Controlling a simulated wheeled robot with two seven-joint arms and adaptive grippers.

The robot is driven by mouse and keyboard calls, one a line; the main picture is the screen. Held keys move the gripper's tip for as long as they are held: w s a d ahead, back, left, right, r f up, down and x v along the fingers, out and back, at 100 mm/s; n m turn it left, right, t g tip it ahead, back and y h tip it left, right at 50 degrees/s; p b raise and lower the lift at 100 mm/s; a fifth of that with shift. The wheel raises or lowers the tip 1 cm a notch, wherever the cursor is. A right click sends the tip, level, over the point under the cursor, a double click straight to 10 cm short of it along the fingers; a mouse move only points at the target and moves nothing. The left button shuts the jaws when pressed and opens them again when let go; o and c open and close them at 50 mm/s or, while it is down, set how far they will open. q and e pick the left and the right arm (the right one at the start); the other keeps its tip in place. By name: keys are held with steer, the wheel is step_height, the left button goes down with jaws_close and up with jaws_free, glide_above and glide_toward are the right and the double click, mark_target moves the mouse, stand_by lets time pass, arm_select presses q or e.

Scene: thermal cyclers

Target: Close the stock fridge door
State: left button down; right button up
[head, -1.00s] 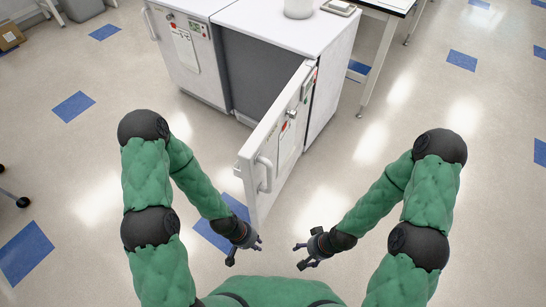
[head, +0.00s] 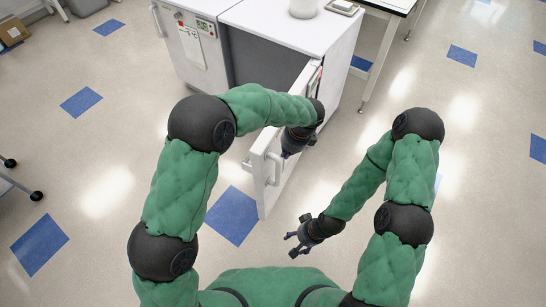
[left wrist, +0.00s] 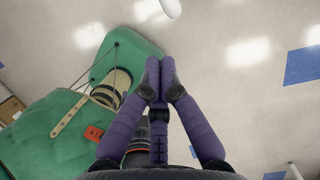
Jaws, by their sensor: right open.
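The stock fridge (head: 262,28) is a white cabinet at top centre in the head view, with a grey interior (head: 255,62). Its white door (head: 262,192) stands wide open toward me, with a white handle (head: 273,170) near its free end. My left arm reaches across the door and hides much of its upper part. My left gripper (head: 289,152) is above the door near the handle; I cannot tell if it touches. In the left wrist view its fingers (left wrist: 160,67) are together with nothing visible between them. My right gripper (head: 294,241) is open and empty, below and right of the door's free end.
A second white cabinet (head: 190,45) with a control panel adjoins the fridge on the left. A white container (head: 303,8) stands on the fridge. A white table (head: 393,6) is at upper right. The floor to the right of the door is clear.

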mark_target(280, 165)
arm_select(q)
steer(key=b+x, duration=0.3)
steer(key=x, duration=0.6)
steer(key=shift+f, duration=0.25)
steer(key=shift+w+a+b, duration=0.25)
steer(key=shift+w+a, duration=0.05)
steer(key=shift+a, duration=0.3)
steer(key=shift+w+a+b, duration=0.3)
steer(key=shift+w+a, duration=0.05)
steer(key=shift+a, duration=0.3)
steer(key=shift+w+a+b, duration=0.25)
steer(key=shift+w+a, duration=0.05)
steer(key=shift+a, duration=0.3)
